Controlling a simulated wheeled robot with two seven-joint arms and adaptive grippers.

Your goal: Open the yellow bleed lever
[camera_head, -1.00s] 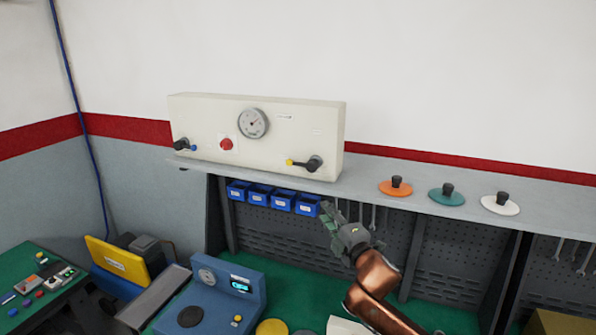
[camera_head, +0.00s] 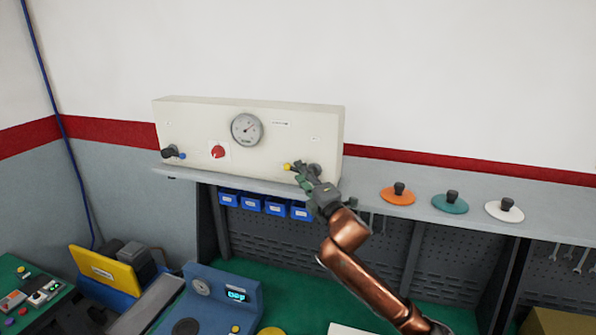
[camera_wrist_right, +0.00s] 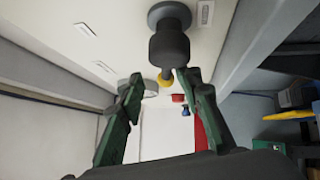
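The yellow bleed lever has a yellow tip (camera_head: 287,167) and a dark hub (camera_head: 315,169) on the right part of the cream panel (camera_head: 200,115). It lies roughly level, with the tip left of the hub. My right gripper (camera_head: 301,173) is in front of this lever and partly covers it. In the right wrist view my right gripper (camera_wrist_right: 160,84) is open, with green-sided fingers apart. My left gripper is not in view.
The panel also carries a gauge (camera_head: 246,129), a red knob (camera_head: 218,152) and a blue-tipped lever (camera_head: 172,153). Orange (camera_head: 398,195), teal (camera_head: 448,201) and white (camera_head: 504,209) discs sit on the shelf at right. Blue bins (camera_head: 251,204) hang below the shelf.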

